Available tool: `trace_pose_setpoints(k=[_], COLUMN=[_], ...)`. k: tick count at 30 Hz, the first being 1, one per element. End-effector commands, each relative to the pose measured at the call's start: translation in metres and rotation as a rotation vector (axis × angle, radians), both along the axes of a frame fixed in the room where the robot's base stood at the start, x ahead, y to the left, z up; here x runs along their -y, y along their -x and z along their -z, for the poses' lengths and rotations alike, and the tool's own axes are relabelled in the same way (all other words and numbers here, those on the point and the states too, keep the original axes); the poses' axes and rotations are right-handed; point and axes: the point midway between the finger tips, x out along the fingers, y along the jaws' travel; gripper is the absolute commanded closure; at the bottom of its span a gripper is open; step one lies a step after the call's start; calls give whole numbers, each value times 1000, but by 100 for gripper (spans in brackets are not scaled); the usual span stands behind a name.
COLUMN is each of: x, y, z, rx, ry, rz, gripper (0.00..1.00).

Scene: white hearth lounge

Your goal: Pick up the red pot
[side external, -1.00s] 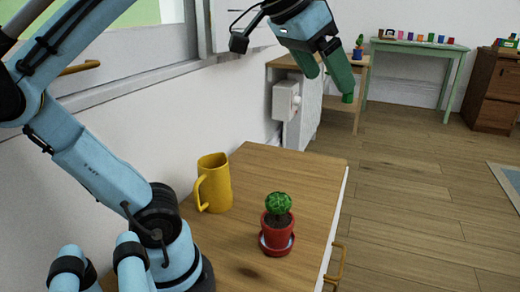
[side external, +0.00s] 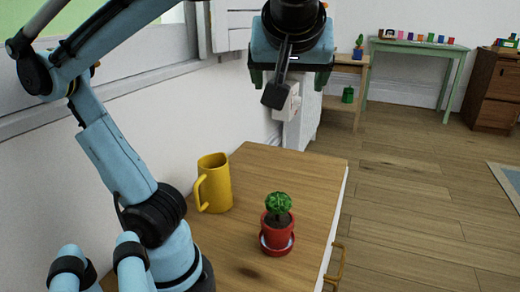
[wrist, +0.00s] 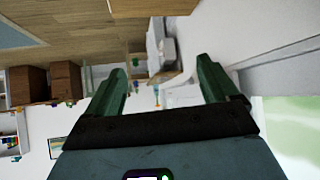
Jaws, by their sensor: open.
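The red pot (side external: 277,232) stands upright on a red saucer (side external: 277,250) with a round green plant (side external: 278,203) in it. It is near the right edge of the wooden tabletop (side external: 240,272) in the side external view. My gripper (side external: 290,82) is high above the far end of this top, well apart from the pot. Its green fingers are spread open and empty, as the wrist view also shows (wrist: 163,66). The wrist view looks out into the room, and the red pot is not in it.
A yellow mug (side external: 214,184) stands left of the pot on the same top, near the wall. A wooden shelf unit (side external: 343,118) and a green table (side external: 410,47) with small colored items stand at the back. The floor to the right is clear.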

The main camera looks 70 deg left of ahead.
Motion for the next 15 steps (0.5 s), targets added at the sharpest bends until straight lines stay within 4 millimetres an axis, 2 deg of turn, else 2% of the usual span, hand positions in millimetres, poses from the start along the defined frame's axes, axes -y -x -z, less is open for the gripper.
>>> trace_pose_setpoints(k=[7, 15], x=[7, 4], y=[12, 12], z=[-24, 65], rx=[396, 384], ry=[-72, -69], rz=[-237, -241], gripper=[13, 13])
